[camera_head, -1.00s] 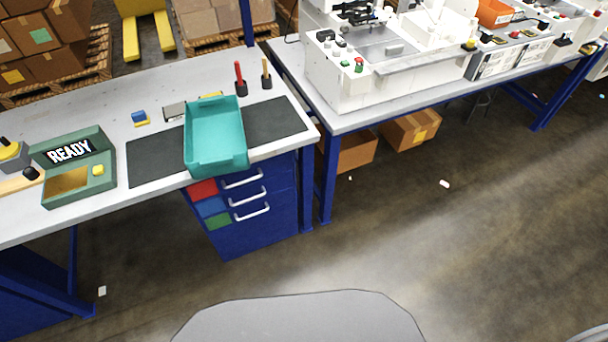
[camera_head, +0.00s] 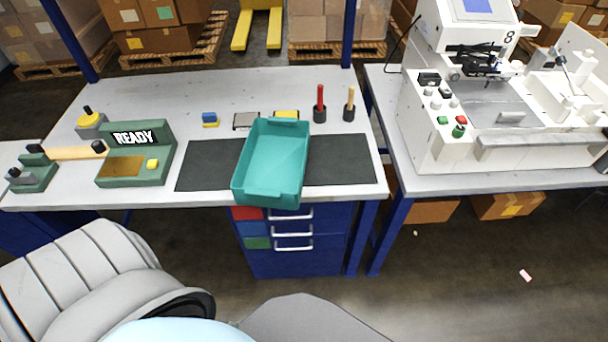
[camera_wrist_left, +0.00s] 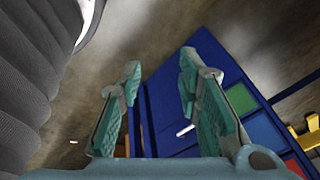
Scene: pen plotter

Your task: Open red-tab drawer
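The blue drawer cabinet (camera_head: 297,261) stands under the workbench, with its drawer fronts facing me. The top drawer has a red tab (camera_head: 246,213) and a silver handle (camera_head: 291,214); its drawer looks shut. Blue and green tabs mark the drawers below. In the left wrist view the cabinet (camera_wrist_left: 165,95) appears tilted, with the red tab (camera_wrist_left: 296,166) at the lower right edge. My left gripper (camera_wrist_left: 160,64) is open and empty, with the cabinet beyond its fingers, apart from it. It is not seen in the head view. My right gripper is in neither view.
A teal tray (camera_head: 272,160) sits on the workbench (camera_head: 100,90), its front end reaching the bench edge above the cabinet. A bench leg (camera_head: 362,238) stands just right of the cabinet. Open floor (camera_head: 440,290) lies to the right.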

